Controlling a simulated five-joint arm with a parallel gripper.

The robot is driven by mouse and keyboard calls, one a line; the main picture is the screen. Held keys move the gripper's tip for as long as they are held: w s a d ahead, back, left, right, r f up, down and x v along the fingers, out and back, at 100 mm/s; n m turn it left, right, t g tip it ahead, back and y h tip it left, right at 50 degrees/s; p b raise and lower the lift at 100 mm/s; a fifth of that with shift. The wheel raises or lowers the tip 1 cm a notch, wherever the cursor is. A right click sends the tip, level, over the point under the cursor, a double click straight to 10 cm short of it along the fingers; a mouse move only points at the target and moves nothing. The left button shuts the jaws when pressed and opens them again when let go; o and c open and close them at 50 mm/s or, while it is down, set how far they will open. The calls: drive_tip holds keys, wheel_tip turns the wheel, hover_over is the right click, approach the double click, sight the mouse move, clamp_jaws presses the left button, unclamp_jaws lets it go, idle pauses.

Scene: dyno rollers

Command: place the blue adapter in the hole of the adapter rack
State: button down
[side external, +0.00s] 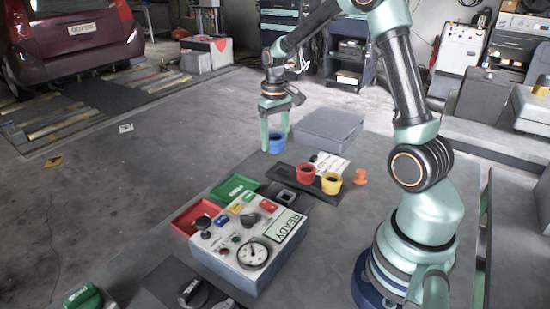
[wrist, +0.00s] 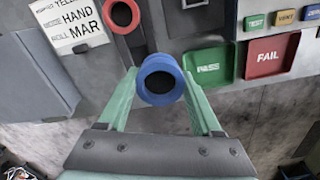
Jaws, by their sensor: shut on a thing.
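My gripper (side external: 275,136) is shut on the blue adapter (side external: 277,145), a short ring-like cup held between the fingertips. In the wrist view the blue adapter (wrist: 161,81) sits between both fingers, its dark opening facing the camera. It appears to be above the table's far left edge, left of and behind the dark adapter rack (side external: 283,172). A red adapter (side external: 306,174) and a yellow adapter (side external: 331,184) stand in the rack. The red one also shows at the top of the wrist view (wrist: 121,14). I cannot clearly make out the rack's empty hole.
A grey box (side external: 328,125) stands behind the rack, with a white card (side external: 330,164) nearby. An orange peg-like piece (side external: 361,177) is right of the rack. A control box with a gauge (side external: 250,250), a green tray (side external: 235,187) and a red tray (side external: 194,216) are in front.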

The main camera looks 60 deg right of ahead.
drive_tip(key=shift+m, duration=0.5)
drive_tip(key=shift+d+f, duration=0.7)
drive_tip(key=shift+f, duration=0.8)
drive_tip(key=shift+d+f, duration=0.75)
drive_tip(key=shift+f, duration=0.7)
drive_tip(key=shift+d+f, duration=0.7)
drive_tip(key=shift+f, duration=0.8)
drive_tip(key=shift+f, duration=0.35)
unclamp_jaws()
wheel_tip(320, 180, up, 12)
drive_tip(key=s+a+r+n+t, duration=0.2)
drive_tip(key=s+a+r, duration=0.1)
drive_tip(key=a+r, duration=0.6)
drive_tip(key=s+a+r+n+t, duration=0.1)
drive_tip(key=s+a+n+t, duration=0.1)
drive_tip(key=s+a, duration=0.6)
drive_tip(key=a+t, duration=0.1)
drive_tip(key=a, duration=0.2)
drive_tip(key=shift+s+a+n+t, duration=0.2)
drive_tip(key=shift+a+n+t, duration=0.05)
drive_tip(key=shift+n+t, duration=0.05)
